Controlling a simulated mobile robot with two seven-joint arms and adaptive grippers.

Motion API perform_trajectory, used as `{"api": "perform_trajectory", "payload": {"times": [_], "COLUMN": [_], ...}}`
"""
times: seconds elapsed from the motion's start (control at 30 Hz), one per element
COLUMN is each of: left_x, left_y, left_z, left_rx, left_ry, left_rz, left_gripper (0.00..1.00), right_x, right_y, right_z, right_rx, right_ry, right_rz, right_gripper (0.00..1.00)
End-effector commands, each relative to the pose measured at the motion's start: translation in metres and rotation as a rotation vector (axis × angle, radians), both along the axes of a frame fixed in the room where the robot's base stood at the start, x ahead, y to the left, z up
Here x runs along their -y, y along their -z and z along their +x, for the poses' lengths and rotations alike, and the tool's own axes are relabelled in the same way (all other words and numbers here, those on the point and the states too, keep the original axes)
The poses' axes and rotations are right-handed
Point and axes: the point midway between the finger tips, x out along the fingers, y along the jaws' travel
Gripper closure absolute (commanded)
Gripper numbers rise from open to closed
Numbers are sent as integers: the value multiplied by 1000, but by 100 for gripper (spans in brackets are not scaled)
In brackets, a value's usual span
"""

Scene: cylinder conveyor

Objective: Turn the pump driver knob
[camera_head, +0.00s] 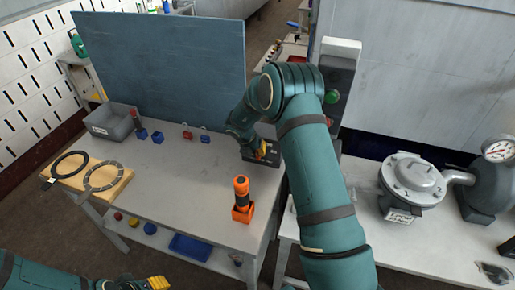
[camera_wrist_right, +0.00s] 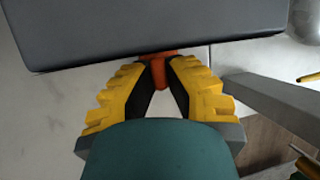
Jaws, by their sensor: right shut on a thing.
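My right gripper (camera_head: 262,150) reaches down to a small dark box (camera_head: 249,155) on the table, mostly hidden behind my right arm. In the right wrist view, the yellow fingers of my right gripper (camera_wrist_right: 160,82) are shut on an orange knob (camera_wrist_right: 159,74). The knob sits at the edge of a large dark grey box (camera_wrist_right: 150,35). Its turn angle cannot be told. My left gripper (camera_head: 152,284) shows its yellow fingers at the bottom edge, away from the table objects; its opening is unclear.
An orange-and-black cylinder (camera_head: 241,199) stands upright on the table. A grey bin (camera_head: 112,121), small blue and red blocks, and a wooden board (camera_head: 98,190) with rings lie left. A blue panel (camera_head: 165,70) stands behind. A metal pump housing (camera_head: 412,180) stands on the right bench.

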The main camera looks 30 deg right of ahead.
Motion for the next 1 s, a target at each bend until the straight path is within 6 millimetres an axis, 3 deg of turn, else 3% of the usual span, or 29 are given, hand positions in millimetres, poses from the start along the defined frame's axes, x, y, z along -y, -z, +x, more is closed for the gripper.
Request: {"api": "perform_trajectory", "payload": {"times": [0.2, 0.43, 1.0], "left_x": [-1, 0, 4], "left_y": [-10, 3, 89], "left_z": [0, 0, -2], "left_rx": [0, 0, -11], "left_ry": [0, 0, 5], "left_rz": [-2, 0, 12], "left_gripper": [56, 56, 56], "right_x": [-5, -8, -13], "right_y": [4, 10, 24], "right_z": [4, 8, 14], "right_rx": [-154, -319, -716], "right_ry": [-2, 0, 1], "right_rz": [-129, -270, -610], "right_gripper": [100, 100, 100]}}
